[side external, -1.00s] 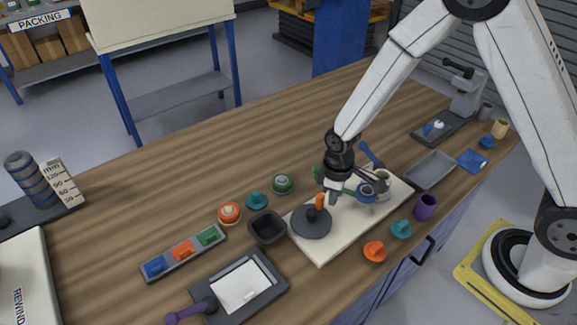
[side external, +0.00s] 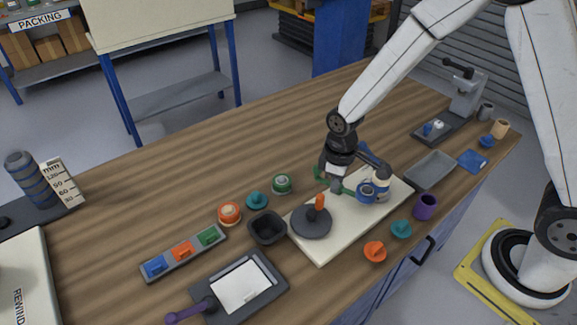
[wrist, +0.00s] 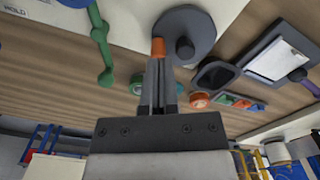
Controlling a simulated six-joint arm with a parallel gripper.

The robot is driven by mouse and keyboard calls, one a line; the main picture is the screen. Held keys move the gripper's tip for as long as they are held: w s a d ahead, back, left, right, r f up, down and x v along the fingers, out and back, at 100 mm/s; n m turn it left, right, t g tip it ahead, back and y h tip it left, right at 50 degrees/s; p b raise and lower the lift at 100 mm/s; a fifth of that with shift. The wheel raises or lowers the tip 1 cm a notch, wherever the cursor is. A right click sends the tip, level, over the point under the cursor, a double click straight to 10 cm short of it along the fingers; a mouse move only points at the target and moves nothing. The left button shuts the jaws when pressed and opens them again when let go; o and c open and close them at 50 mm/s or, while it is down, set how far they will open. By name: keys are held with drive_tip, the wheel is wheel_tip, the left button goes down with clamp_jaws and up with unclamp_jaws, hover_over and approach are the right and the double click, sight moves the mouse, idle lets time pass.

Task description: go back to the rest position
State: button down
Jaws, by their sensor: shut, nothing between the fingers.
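My gripper (side external: 336,185) is above the white board (side external: 326,244), just behind and right of the dark round disc (side external: 311,223). An orange peg (side external: 320,202) stands on the disc. In the wrist view the gripper fingers (wrist: 160,72) are together and empty, with the orange peg (wrist: 158,47) showing just past their tips. The disc (wrist: 197,22) and its dark knob (wrist: 185,50) also show there. The gripper looks clear of the peg.
A black square cup (side external: 267,227) stands left of the board. A grey tray (side external: 431,169) lies to its right.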

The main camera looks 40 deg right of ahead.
drive_tip(key=shift+r, duration=0.1)
drive_tip(key=s+d+r+m+t, duration=0.2)
drive_tip(key=s+d+r+m, duration=0.3)
drive_tip(key=s+r, duration=0.3)
drive_tip(key=shift+s+d+m+t, duration=0.3)
drive_tip(key=shift+s+d+m, duration=0.05)
drive_tip(key=shift+s+m, duration=0.2)
